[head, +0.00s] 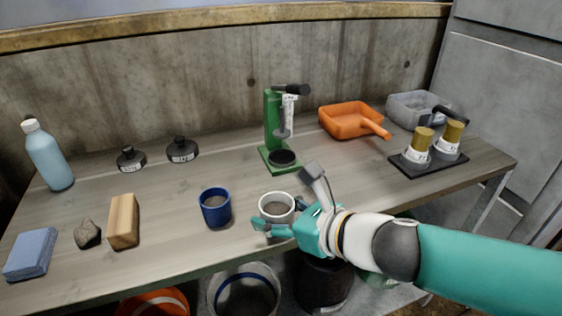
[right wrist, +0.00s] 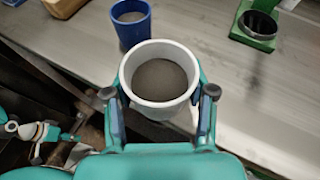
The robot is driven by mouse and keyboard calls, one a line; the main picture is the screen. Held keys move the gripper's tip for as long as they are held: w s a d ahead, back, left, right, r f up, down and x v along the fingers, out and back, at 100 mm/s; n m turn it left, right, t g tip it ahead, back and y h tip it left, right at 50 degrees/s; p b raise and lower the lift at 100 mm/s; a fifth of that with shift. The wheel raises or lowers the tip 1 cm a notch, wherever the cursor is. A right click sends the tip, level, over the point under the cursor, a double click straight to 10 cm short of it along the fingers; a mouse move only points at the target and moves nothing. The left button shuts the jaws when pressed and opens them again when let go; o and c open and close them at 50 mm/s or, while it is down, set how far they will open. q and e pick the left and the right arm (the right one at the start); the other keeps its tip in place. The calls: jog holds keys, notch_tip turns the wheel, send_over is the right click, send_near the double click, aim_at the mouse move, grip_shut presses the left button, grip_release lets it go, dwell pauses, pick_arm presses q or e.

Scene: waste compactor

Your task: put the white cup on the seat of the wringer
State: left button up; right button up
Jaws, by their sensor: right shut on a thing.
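The white cup (head: 277,198), grey inside, is upright near the table's front edge. My right gripper (right wrist: 160,92) is shut on it, one finger on each side of the white cup (right wrist: 160,107). I cannot tell whether its base touches the table. The wringer is a green press (head: 271,118) with a black lever, standing behind the cup. Its seat (head: 284,158) is a dark round on the green base and holds nothing. The seat also shows at the top right of the right wrist view (right wrist: 258,24). A part of my left arm shows small at that view's left edge; its jaws are unclear.
A blue cup (head: 215,210) stands left of the white cup. An orange pan (head: 345,120) and a black tray (head: 430,165) with two brass-topped pieces are at right. A wood block (head: 124,222), stone, sponge and bottle are at left. The table between cup and wringer is clear.

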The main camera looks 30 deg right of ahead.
jog(key=d+m+h, duration=0.1)
jog(key=d, duration=0.3)
jog(key=w+d+m+h+b, duration=0.1)
jog(key=d+h, duration=0.1)
jog(key=d, duration=0.2)
jog(key=d+m+h, duration=0.1)
jog(key=d, duration=0.3)
jog(key=shift+w+d+f+m+b, duration=0.2)
jog(key=shift+f+m+b, duration=0.1)
jog(key=w+b, duration=0.1)
jog(key=w, duration=0.4)
jog(key=shift+w+d+f+b, duration=0.15)
jog(key=shift+w+d+b, duration=0.05)
jog(key=shift+w+b, duration=0.15)
send_near(273, 147)
jog(key=shift+w+f, duration=0.25)
jog(key=shift+f, duration=0.1)
jog(key=w, duration=0.4)
jog(key=shift+w+d, duration=0.15)
jog(key=shift+w, duration=0.25)
jog(key=shift+f+b, duration=0.6)
jog(key=shift+f, duration=0.2)
jog(key=shift+s, duration=0.1)
jog(key=o, duration=1.3)
